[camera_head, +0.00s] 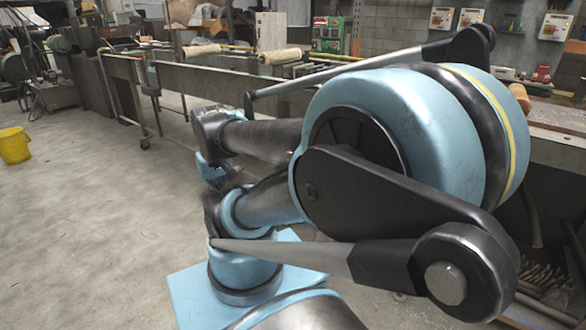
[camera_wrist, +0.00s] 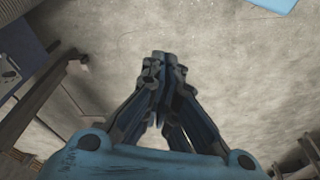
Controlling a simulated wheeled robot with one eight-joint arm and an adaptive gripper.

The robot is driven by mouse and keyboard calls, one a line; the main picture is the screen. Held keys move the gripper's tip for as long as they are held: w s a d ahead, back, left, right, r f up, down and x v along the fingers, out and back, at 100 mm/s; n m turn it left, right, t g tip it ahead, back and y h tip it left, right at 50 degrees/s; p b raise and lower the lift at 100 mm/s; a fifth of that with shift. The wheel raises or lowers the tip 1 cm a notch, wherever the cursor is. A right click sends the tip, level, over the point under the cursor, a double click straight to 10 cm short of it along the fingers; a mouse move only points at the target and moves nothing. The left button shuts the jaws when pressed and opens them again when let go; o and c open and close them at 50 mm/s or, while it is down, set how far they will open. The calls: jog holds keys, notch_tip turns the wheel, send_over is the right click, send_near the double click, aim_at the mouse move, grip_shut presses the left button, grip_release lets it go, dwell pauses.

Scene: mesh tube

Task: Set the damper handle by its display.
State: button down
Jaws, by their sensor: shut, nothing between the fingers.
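My gripper (camera_wrist: 164,62) shows in the wrist view with its dark fingers together and nothing between them. Its tips are over bare grey floor and touch nothing that I can see. In the head view my blue and black arm fills the middle and right, and I cannot clearly make out the fingers there. I cannot make out a damper handle or a display in either view. If they stand behind my arm, they are hidden.
A green machine (camera_head: 331,35) and wall boxes (camera_head: 555,27) are at the back. A yellow bucket (camera_head: 14,145) stands far left. The floor (camera_head: 90,235) on the left is clear.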

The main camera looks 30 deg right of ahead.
jog(key=w+d+r+m+h, duration=0.1)
jog(key=w+d+r+m, duration=0.1)
jog(key=w+d+r, duration=0.35)
jog(key=w+d+r+m+h, duration=0.1)
jog(key=w+d+r+m, duration=0.15)
jog(key=w, duration=0.65)
jog(key=w+d+m+g+h, duration=0.2)
jog(key=w+d+m, duration=0.1)
jog(key=w+d, duration=1.1)
jog(key=w+d+f+m+g, duration=0.1)
jog(key=w+d+f+m, duration=0.3)
jog(key=w+d+f, duration=0.7)
jog(key=w+d+f+m+g+h, duration=0.1)
jog(key=d+f+m+g, duration=0.1)
jog(key=d+f, duration=1.8)
notch_tip(320, 180, down, 3)
jog(key=shift+w+d+f+m+h, duration=0.2)
jog(key=shift+d+m+h, duration=0.15)
jog(key=shift+m, duration=0.3)
